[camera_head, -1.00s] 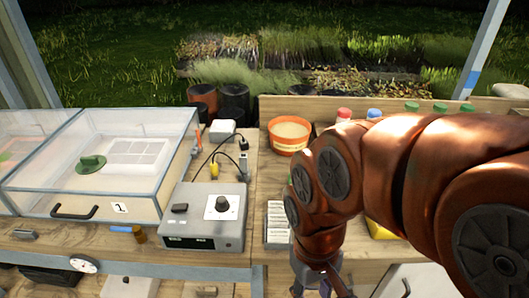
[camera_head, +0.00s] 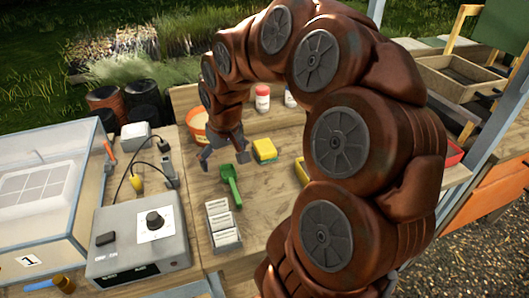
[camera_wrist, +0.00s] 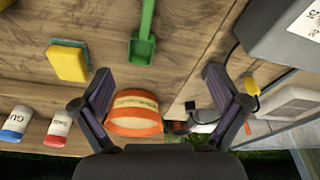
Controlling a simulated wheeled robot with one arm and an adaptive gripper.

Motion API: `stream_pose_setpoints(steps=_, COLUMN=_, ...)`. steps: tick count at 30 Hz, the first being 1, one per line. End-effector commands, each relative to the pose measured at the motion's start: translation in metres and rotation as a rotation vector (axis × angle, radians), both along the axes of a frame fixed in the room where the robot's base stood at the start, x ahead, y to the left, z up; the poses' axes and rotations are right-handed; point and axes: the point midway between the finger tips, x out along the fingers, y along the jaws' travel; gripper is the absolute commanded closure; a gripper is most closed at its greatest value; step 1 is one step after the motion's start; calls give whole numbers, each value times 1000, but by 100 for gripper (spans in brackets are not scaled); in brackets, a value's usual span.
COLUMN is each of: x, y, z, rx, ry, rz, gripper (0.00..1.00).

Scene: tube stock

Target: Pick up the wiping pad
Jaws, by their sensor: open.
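The wiping pad looks to be the yellow block (camera_head: 264,150) with a green layer, lying on the wooden bench right of my gripper in the head view. In the wrist view the yellow pad (camera_wrist: 68,62) lies at the left, outside the fingers. My gripper (camera_head: 223,160) points down over the bench, left of the pad and apart from it. In the wrist view my gripper (camera_wrist: 158,73) is spread open with nothing held between the fingers.
A green scoop (camera_head: 230,186) lies in front of the gripper. An orange-rimmed pot (camera_head: 198,122) stands behind it, and a red-capped bottle (camera_head: 262,99) behind the pad. A label tray (camera_head: 222,225) and grey control box (camera_head: 140,235) are nearer. Bare bench surrounds the pad.

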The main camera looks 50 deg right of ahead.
Motion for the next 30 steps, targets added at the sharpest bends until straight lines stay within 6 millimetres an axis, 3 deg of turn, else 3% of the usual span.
stream_pose_setpoints(steps=1, x=9, y=-27, z=-8, rx=-1, ry=-20, rz=-42, gripper=2)
stream_pose_setpoints(steps=6, x=27, y=-111, z=-20, rx=-28, ry=-101, rz=-161, gripper=2)
stream_pose_setpoints(steps=9, x=28, y=-149, z=-25, rx=-45, ry=-132, rz=-216, gripper=2)
stream_pose_setpoints(steps=12, x=27, y=-175, z=-30, rx=-57, ry=-151, rz=-253, gripper=2)
stream_pose_setpoints(steps=18, x=26, y=-193, z=-37, rx=-67, ry=-160, rz=-277, gripper=2)
stream_pose_setpoints(steps=30, x=31, y=-195, z=-64, rx=-65, ry=-157, rz=-274, gripper=2)
